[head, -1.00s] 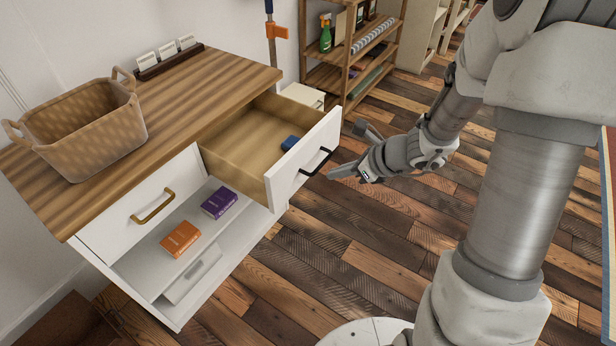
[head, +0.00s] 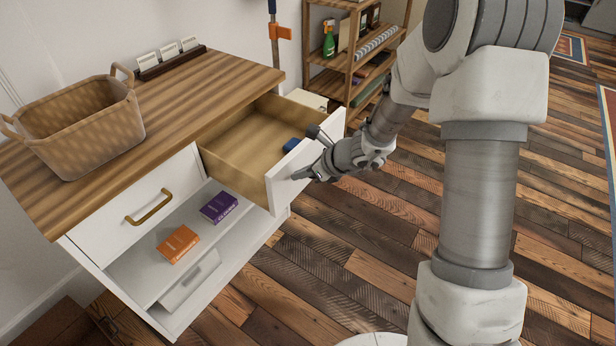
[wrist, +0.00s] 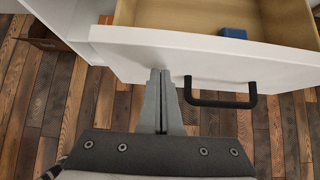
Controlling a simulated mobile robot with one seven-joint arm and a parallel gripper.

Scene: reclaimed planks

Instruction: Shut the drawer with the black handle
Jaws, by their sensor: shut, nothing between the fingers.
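The drawer with the black handle stands pulled out from the upper right of the white cabinet (head: 150,283). Its white front (head: 283,190) shows in the head view, with the handle hidden behind my gripper. In the wrist view the drawer front (wrist: 215,55) crosses the top, and the black handle (wrist: 222,103) is just right of my fingers. My gripper (head: 300,177) is shut and empty, with its fingertips at the drawer front; the wrist view also shows the closed fingers (wrist: 160,78) pointing at it. I cannot tell if they touch. A blue object (head: 291,145) lies inside the drawer.
A brass-handled drawer (head: 150,207) is closed on the left. An orange book (head: 178,244) and a purple book (head: 219,207) lie on the open shelf below. A wicker basket (head: 85,130) stands on the cabinet top.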

